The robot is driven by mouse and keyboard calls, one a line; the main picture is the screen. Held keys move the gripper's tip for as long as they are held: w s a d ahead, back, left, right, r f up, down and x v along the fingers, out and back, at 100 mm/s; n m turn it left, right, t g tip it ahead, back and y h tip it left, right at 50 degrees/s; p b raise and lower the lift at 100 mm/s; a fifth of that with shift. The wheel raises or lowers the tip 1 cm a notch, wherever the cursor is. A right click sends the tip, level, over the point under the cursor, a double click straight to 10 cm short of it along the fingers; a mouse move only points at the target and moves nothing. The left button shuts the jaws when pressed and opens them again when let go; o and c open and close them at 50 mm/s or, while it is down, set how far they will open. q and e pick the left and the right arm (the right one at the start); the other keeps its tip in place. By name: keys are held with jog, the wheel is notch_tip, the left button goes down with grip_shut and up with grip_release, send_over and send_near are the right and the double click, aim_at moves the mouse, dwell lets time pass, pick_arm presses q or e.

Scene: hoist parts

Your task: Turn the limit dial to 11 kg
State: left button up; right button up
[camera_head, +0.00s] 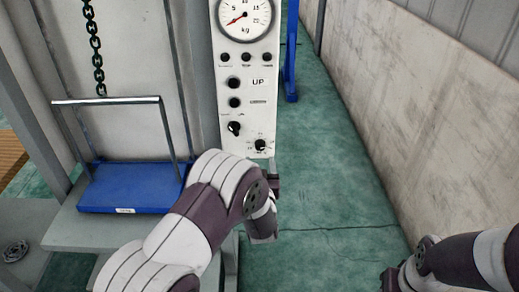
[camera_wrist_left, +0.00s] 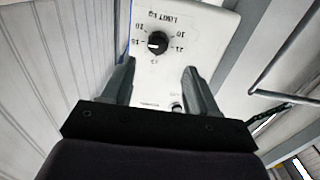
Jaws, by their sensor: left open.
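The limit dial (camera_head: 260,145) is a black round knob low on the white control panel (camera_head: 235,72). In the left wrist view the limit dial (camera_wrist_left: 157,42) shows upside down, ringed by small numbers under a "LIMIT KG" label. A white mark shows on the knob's left side in that view; the exact value is hard to read. My left gripper (camera_head: 272,172) is just below the dial in the head view. In the wrist view its open fingers (camera_wrist_left: 158,72) stand apart, with the dial beyond the tips, not touched. My right arm shows at bottom right; its gripper's jaws are not clear.
A kg gauge (camera_head: 245,15), several knobs and an UP button (camera_head: 233,83) sit higher on the panel. A blue platform (camera_head: 130,187) with a metal handle and a chain (camera_head: 95,45) stand left. A wall (camera_head: 420,110) bounds the right; green floor between is clear.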

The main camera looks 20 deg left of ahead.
aim_at(260, 147)
pick_arm(q)
jog(key=x, duration=0.5)
jog(key=shift+w+d+f+p, duration=0.15)
jog(key=shift+w+p, duration=0.15)
jog(key=shift+w, duration=0.15)
jog(key=shift+w+a, duration=0.25)
jog(key=shift+w, duration=0.1)
jog(key=c, duration=1)
